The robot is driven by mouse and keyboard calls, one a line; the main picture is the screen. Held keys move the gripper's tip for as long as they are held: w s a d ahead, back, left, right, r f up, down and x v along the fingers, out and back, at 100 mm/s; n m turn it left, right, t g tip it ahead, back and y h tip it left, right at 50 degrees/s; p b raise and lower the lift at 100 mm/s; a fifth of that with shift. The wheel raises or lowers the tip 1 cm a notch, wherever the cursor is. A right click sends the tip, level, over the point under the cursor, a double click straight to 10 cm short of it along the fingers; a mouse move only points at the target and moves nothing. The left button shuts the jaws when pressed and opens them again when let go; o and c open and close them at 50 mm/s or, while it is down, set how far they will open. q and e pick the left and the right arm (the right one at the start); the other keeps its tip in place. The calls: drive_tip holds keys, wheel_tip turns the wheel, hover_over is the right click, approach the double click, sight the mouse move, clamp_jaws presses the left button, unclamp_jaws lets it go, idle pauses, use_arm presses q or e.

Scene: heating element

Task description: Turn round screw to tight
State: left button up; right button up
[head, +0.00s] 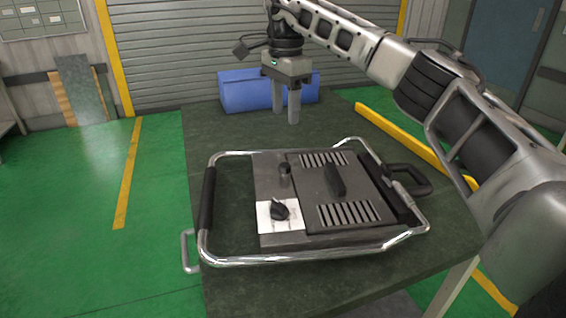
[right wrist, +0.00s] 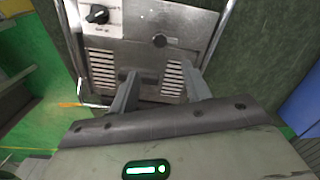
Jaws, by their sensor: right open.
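The heating element is a grey metal box (head: 300,238) in a chrome tube frame on the dark table. A small dark round screw (head: 285,170) stands upright on its top, behind the dial, and it also shows in the right wrist view (right wrist: 160,40). Whether it is tight cannot be told. My right gripper (head: 286,112) points down, open and empty, above the table's far part, behind the box and apart from the screw. In the right wrist view its two fingers (right wrist: 160,78) are spread, with the box beyond them. My left gripper is not in view.
A black dial (head: 280,210) on a white label and a black block-like handle (head: 335,180) stand up near the screw. The chrome frame (head: 300,258) surrounds the box. The table's far left is bare.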

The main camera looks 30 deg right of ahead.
sight(285, 165)
wheel_tip(285, 165, down, 13)
drive_tip(key=shift+f+b, duration=0.15)
drive_tip(key=shift+b, duration=0.15)
drive_tip(key=c, duration=1)
